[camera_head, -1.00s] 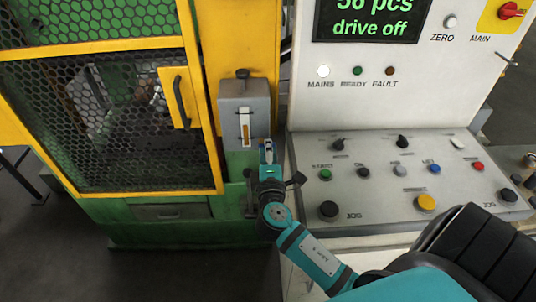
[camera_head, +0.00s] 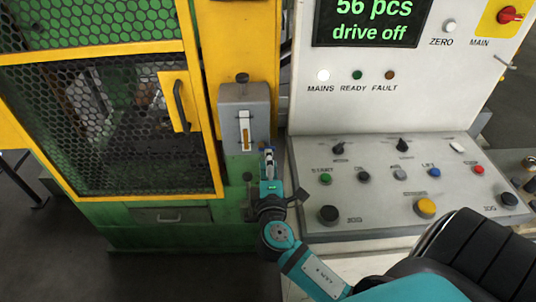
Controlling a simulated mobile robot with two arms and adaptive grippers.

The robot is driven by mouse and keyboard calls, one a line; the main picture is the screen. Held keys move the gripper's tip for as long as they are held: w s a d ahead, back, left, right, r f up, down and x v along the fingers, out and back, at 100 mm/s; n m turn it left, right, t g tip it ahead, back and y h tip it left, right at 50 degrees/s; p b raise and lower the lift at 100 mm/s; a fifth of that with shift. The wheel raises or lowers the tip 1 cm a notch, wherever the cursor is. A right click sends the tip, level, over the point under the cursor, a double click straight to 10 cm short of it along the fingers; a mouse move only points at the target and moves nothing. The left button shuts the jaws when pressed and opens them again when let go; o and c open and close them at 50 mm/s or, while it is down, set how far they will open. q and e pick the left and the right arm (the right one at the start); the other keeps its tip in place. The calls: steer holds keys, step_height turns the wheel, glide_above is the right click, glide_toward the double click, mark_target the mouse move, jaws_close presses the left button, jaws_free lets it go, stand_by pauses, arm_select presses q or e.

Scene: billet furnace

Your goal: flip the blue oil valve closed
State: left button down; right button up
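A grey oil box (camera_head: 231,98) with a black cap and a tall sight window is mounted on the yellow and green machine. My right gripper (camera_head: 268,155) points up just below and right of this box, beside the left edge of the console. Small blue and pale parts show at its tip. I cannot tell whether the blue there is the valve lever or part of the gripper, nor whether the fingers touch anything. The valve is not clearly visible and may be hidden by my gripper. My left gripper is out of view.
The sloping control console (camera_head: 375,205) with buttons and knobs lies right of my arm. Above it a screen (camera_head: 368,22) reads "56 pcs drive off". The mesh door (camera_head: 110,120) with a black handle (camera_head: 181,105) is at left. Open floor shows at lower left.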

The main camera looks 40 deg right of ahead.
steer(key=v, duration=0.8)
steer(key=shift+s+a, duration=0.15)
steer(key=shift+s, duration=0.2)
